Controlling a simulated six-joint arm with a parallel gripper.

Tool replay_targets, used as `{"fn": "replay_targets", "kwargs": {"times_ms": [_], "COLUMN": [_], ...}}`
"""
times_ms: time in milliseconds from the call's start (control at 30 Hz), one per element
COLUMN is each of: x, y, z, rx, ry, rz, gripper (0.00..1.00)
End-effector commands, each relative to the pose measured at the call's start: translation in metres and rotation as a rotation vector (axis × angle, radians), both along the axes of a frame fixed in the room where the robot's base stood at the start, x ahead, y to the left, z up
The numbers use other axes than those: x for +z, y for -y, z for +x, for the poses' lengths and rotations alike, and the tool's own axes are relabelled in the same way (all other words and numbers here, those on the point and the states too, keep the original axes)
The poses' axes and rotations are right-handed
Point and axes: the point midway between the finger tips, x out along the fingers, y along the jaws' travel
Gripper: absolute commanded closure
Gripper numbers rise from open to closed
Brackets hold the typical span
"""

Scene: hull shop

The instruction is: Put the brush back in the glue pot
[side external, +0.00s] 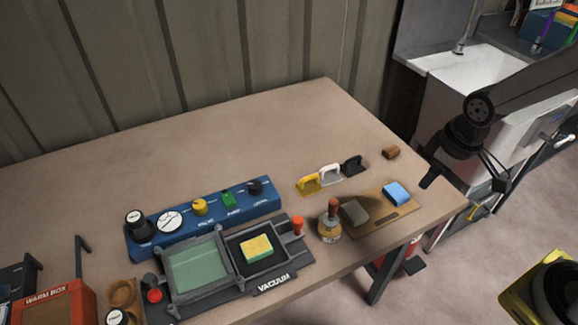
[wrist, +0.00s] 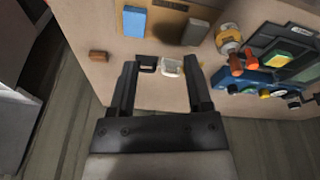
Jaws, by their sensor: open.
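A round tan pot (side external: 329,229), which looks like the glue pot, stands on the table near its front edge. A reddish-brown handle (side external: 334,206) rises from its top; I cannot tell whether this is the brush standing in it. In the wrist view the pot (wrist: 228,36) is at the upper right, with the brown handle (wrist: 236,64) pointing towards the camera. No separate loose brush is clear. My gripper (side external: 460,177) is open and empty above the table's right end, well to the right of the pot. Its open fingers also show in the wrist view (wrist: 160,66).
A board with a grey block (side external: 354,212) and blue block (side external: 397,194) lies right of the pot. Yellow, white and black handled pieces (side external: 330,175) stand behind, with a brown block (side external: 391,152) nearby. The vacuum unit (side external: 274,284) and blue control panel (side external: 205,217) lie left. The back table is clear.

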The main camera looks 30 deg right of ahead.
Motion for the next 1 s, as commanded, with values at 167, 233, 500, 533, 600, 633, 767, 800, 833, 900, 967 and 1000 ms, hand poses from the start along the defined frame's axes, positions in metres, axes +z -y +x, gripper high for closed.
{"fn": "replay_targets", "kwargs": {"times_ms": [167,233,500,533,600,633,767,800,833,900,967,1000], "x": [-0.004,-0.005,-0.006,-0.006,-0.006,-0.006,-0.006,-0.006,-0.006,-0.006,-0.006,-0.006], "y": [0.014,0.017,0.019,0.019,0.019,0.019,0.018,0.018,0.018,0.018,0.018,0.018], "z": [-0.016,-0.019,-0.022,-0.021,-0.021,-0.021,-0.021,-0.021,-0.021,-0.021,-0.021,-0.021], "rx": [-0.228,-0.277,-0.323,-0.323,-0.322,-0.322,-0.321,-0.320,-0.320,-0.320,-0.320,-0.319], "ry": [0.021,0.026,0.030,0.030,0.030,0.030,0.029,0.029,0.029,0.029,0.029,0.029], "rz": [0.040,0.049,0.059,0.059,0.059,0.059,0.058,0.058,0.058,0.058,0.058,0.058], "gripper": [0.36,0.36,0.36,0.36,0.36,0.36,0.36,0.36,0.36,0.36,0.36,0.36]}}
